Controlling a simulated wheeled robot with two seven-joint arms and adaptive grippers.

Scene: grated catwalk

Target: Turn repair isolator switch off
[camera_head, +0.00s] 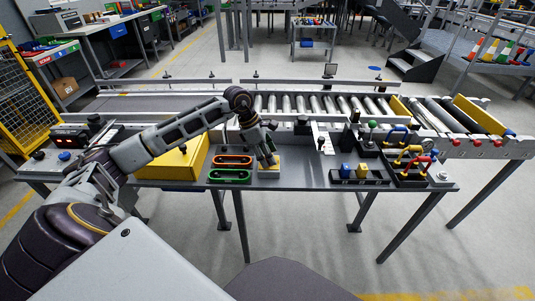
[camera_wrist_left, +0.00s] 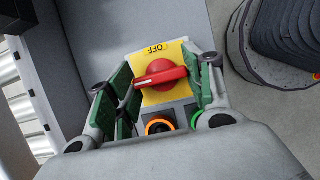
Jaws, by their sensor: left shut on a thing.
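The isolator switch is a red rotary knob (camera_wrist_left: 163,74) on a yellow plate (camera_wrist_left: 177,50) marked OFF; the lettering reads upside down in the left wrist view. The knob's handle points left in that view, with a pale line along it. My left gripper (camera_wrist_left: 163,84) has its green-padded fingers on both sides of the knob and is shut on it. In the head view my left gripper (camera_head: 268,160) reaches down onto the yellow plate (camera_head: 268,175) at the middle of the bench, where it hides the knob. My right gripper is not in view.
A roller conveyor (camera_head: 320,104) runs behind. Bare bench lies between.

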